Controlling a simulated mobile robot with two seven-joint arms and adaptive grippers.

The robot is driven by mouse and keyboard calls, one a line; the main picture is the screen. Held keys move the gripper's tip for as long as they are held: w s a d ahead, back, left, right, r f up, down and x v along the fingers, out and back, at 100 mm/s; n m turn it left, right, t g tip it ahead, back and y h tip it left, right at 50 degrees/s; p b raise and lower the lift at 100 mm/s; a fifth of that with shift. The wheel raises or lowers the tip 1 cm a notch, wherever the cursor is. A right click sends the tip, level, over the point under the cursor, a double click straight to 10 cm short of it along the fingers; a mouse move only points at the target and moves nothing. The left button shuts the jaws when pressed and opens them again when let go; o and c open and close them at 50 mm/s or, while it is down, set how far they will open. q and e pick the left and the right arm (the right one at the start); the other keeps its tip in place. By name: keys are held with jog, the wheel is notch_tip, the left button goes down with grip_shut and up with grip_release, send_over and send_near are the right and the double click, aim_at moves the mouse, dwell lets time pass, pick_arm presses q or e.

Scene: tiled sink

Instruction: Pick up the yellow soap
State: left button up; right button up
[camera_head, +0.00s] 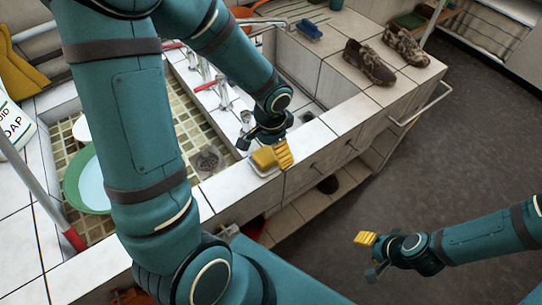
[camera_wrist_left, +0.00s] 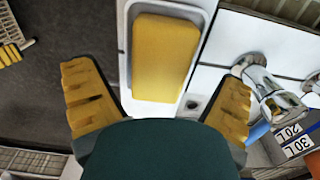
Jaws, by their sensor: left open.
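The yellow soap (camera_head: 263,158) lies in a white soap dish (camera_head: 264,171) on the tiled front ledge of the sink. In the left wrist view the soap (camera_wrist_left: 165,57) is a rounded yellow block in the dish (camera_wrist_left: 126,62). My left gripper (camera_head: 283,153) is right at the soap in the head view.
Taps (camera_wrist_left: 268,84) stand to the right in the left wrist view. A green basin (camera_head: 73,184) sits in the sink at left. The floor at right is clear.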

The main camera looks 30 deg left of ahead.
pick_arm(q)
jog(key=shift+f, duration=0.75)
jog(key=shift+r, duration=0.1)
jog(key=shift+c, duration=0.2)
jog(key=c, duration=1.4)
jog(key=shift+r, duration=0.1)
